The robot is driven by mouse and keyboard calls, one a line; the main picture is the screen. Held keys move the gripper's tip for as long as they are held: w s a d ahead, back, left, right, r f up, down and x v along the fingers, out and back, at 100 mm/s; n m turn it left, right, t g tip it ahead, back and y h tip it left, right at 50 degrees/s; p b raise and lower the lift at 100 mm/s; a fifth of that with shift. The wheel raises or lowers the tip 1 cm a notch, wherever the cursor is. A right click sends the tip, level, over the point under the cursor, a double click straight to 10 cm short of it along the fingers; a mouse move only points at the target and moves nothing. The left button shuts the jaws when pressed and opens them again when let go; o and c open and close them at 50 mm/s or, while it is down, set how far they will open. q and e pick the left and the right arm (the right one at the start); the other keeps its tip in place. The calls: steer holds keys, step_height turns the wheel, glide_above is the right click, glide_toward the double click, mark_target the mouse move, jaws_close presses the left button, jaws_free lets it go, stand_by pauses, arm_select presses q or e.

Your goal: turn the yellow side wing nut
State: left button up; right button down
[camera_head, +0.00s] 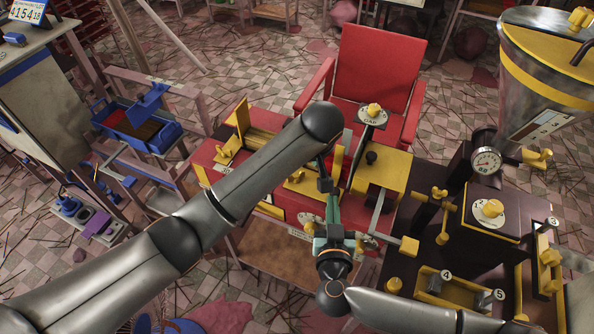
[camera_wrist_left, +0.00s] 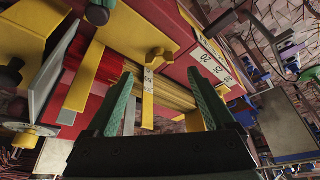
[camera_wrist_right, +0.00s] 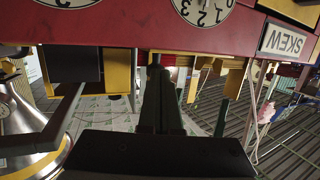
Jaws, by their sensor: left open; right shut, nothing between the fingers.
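I cannot tell for certain which yellow fitting is the side wing nut. A small yellow winged fitting (camera_head: 538,158) sits beside the gauge at the right of the head view, far from both grippers. In the right wrist view, yellow pieces (camera_wrist_right: 233,80) hang along the edge of the red machine (camera_wrist_right: 110,22), just right of my right gripper. My right gripper (camera_head: 333,205) is shut and empty at the red machine's front; its fingers also show in the right wrist view (camera_wrist_right: 157,72). My left gripper (camera_wrist_left: 163,90) is open over yellow sticks and a numbered scale; my left arm hides much of it in the head view.
A dark machine with yellow fittings (camera_head: 440,185) and a metal hopper (camera_head: 540,75) stand at the right. A red chair (camera_head: 375,65) is behind the red machine. A blue tray (camera_head: 165,135) is at the left. My two grippers are close together.

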mark_target(296, 177)
arm_select(q)
steer(key=x, duration=0.5)
steer(key=shift+w+f, duration=0.15)
steer(key=shift+f, duration=0.2)
steer(key=shift+c, duration=0.4)
steer(key=c, duration=1.3)
steer(key=shift+m, duration=0.4)
steer(key=m+h, duration=0.1)
steer(key=m, duration=0.1)
steer(key=shift+a+m, duration=0.1)
steer(key=shift+m, duration=0.2)
steer(key=shift+a+m+h, duration=0.1)
steer(key=shift+m+h, duration=0.9)
steer(key=shift+m, duration=1.2)
